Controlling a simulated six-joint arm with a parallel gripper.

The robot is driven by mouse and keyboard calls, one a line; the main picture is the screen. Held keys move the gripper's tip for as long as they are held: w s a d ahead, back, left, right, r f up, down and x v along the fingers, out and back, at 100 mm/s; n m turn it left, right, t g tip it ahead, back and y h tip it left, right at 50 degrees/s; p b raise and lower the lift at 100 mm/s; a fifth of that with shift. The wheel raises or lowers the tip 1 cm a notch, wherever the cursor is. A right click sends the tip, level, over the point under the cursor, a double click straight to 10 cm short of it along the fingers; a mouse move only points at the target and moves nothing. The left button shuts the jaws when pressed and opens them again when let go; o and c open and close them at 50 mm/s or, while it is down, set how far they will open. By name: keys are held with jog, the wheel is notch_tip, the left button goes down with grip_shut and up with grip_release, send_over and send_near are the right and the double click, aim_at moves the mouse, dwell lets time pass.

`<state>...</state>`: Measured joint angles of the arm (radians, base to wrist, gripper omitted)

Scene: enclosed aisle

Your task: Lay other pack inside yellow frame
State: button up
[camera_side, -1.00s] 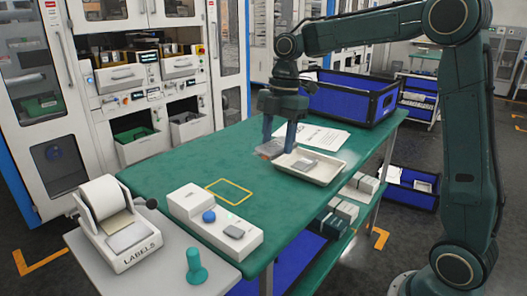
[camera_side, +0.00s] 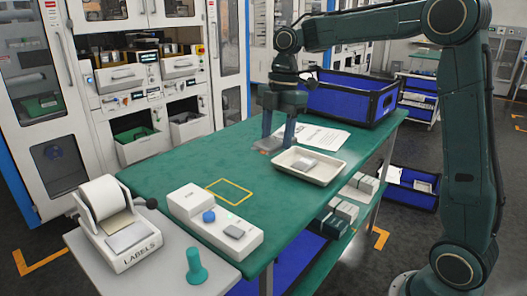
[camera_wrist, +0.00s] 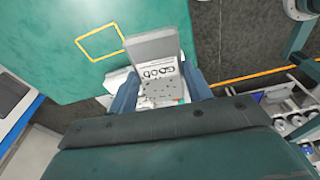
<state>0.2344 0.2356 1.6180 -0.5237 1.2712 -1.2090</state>
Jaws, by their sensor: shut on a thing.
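My gripper (camera_side: 278,143) is shut on a flat grey pack (camera_side: 266,145) above the green table, just left of the shallow tray. In the wrist view the pack (camera_wrist: 153,46) shows as a plain grey face between and beyond the fingers (camera_wrist: 160,92). Lettering shows between the fingers; I cannot tell what surface it is on. Another pale pack (camera_side: 306,164) lies in the cream tray (camera_side: 283,170). The yellow frame (camera_side: 206,189) is an empty outline on the table, left of my gripper; it also shows in the wrist view (camera_wrist: 82,43).
A white device with a blue button (camera_side: 208,216) stands at the table's near edge. A printed sheet (camera_side: 330,138) and a blue crate (camera_side: 350,110) are behind the tray. A label printer (camera_side: 115,225) is on a side table.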

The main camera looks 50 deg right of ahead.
jog(key=shift+w+d+m, duration=0.1)
jog(key=shift+w+m, duration=0.4)
jog(key=shift+w, duration=0.1)
jog(key=w+m+t, duration=0.1)
jog(key=w+m, duration=0.5)
jog(key=w, duration=0.1)
jog(key=m+h, duration=0.2)
jog(key=m, duration=0.8)
send_over(228, 191)
jog(key=shift+s+r+t, duration=0.15)
jog(key=shift+s+t, duration=0.1)
jog(key=shift+t, duration=0.05)
notch_tip(228, 191, down, 16)
jog(key=shift+r, duration=0.15)
jog(key=shift+f, duration=2.15)
jog(key=shift+f, duration=0.15)
